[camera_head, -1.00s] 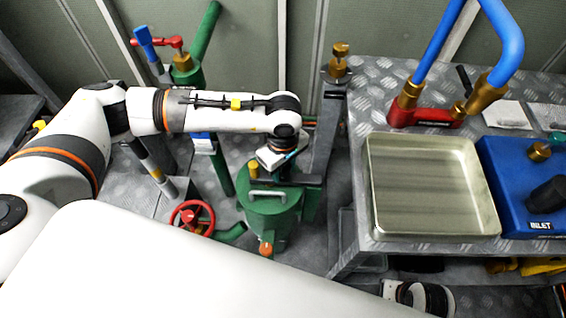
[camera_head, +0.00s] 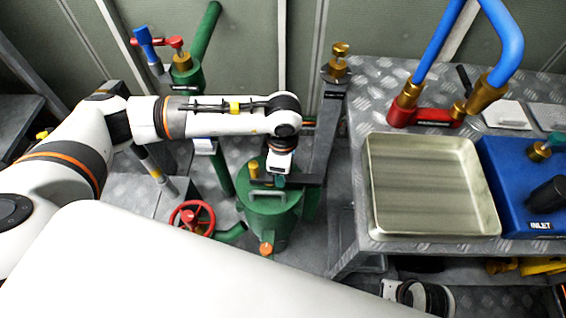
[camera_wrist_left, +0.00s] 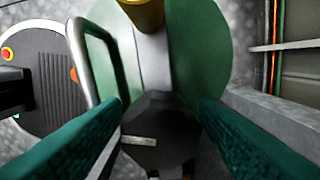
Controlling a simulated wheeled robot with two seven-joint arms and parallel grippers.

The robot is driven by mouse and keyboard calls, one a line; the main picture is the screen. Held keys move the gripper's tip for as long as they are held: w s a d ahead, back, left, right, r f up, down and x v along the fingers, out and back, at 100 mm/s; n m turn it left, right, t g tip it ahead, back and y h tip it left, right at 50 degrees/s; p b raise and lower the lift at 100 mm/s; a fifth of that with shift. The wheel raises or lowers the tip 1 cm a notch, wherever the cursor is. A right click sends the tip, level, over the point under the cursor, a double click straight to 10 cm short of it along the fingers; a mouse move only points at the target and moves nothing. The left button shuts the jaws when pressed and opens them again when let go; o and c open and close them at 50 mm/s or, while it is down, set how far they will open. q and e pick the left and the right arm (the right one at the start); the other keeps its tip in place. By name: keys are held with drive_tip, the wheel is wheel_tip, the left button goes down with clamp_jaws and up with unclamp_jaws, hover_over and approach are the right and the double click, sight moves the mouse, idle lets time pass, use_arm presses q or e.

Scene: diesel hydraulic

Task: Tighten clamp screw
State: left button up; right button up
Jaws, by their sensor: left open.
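The green canister (camera_head: 262,218) stands on the floor in the middle of the head view, with a grey handle and a dark bar across its lid. My left gripper (camera_head: 278,178) points down over the lid. In the left wrist view, the gripper (camera_wrist_left: 160,108) is open, one green finger on each side of a black hexagonal screw head (camera_wrist_left: 155,130), which looks like the clamp screw. I cannot tell whether the fingers touch it. A brass post (camera_wrist_left: 145,12) stands beyond it on the bar. In the head view the gripper hides the screw.
A red handwheel (camera_head: 191,217) sits low to the left of the canister. A metal bench with an empty tray (camera_head: 430,228), a blue box (camera_head: 520,190) and a red fitting with blue hose (camera_head: 428,116) stands at right. A brass fitting (camera_head: 339,62) stands behind.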

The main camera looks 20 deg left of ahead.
use_arm(q)
drive_tip(key=n, duration=1.8)
drive_tip(key=c, duration=0.8)
drive_tip(key=m, duration=1.1)
drive_tip(key=shift+m, duration=0.4)
drive_tip(key=o, duration=0.5)
drive_tip(key=shift+m, duration=0.6)
drive_tip(key=o, duration=0.5)
